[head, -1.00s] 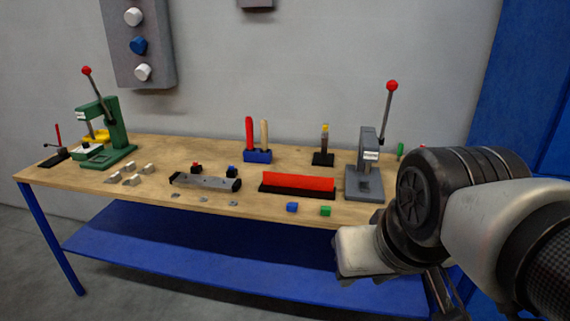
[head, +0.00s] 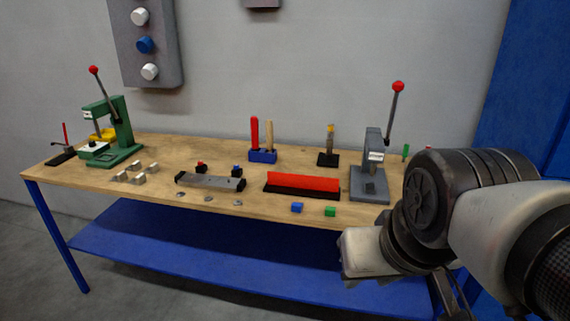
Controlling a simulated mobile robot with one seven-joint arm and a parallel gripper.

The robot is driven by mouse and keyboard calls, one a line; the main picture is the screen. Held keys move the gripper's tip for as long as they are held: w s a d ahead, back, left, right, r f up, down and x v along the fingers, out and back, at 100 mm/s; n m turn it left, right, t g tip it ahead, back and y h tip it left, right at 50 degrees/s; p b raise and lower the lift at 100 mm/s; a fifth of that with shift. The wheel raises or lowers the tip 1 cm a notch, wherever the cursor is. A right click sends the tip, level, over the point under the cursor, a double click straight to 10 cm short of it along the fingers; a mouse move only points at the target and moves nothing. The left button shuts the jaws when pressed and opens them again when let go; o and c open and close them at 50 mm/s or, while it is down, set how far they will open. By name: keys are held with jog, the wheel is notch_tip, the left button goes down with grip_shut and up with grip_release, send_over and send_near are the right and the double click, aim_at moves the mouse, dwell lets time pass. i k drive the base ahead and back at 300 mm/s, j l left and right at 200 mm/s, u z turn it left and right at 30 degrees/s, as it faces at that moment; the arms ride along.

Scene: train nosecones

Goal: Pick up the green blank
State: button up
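The green blank (head: 330,211) is a small green block on the front edge of the wooden workbench (head: 220,196). A similar blue block (head: 297,207) lies just to its left, with a gap between them. My arm comes in from the right side of the head view, in front of the bench's right end. Part of my gripper (head: 455,296) shows at the bottom right, below the bench top and to the right of the green blank, apart from it. My arm hides most of it, and its fingertips are not clearly seen.
Behind the blank lie a red bar on a black base (head: 302,184) and a grey lever press (head: 370,180). A grey fixture (head: 210,182), several light blocks (head: 138,173) and a green press (head: 118,135) are further left. A blue shelf (head: 210,257) runs below the bench top.

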aim_at(330, 211)
jog(key=i+j, duration=0.15)
jog(key=i, duration=0.4)
jog(key=i+j, duration=0.15)
jog(key=i, duration=0.4)
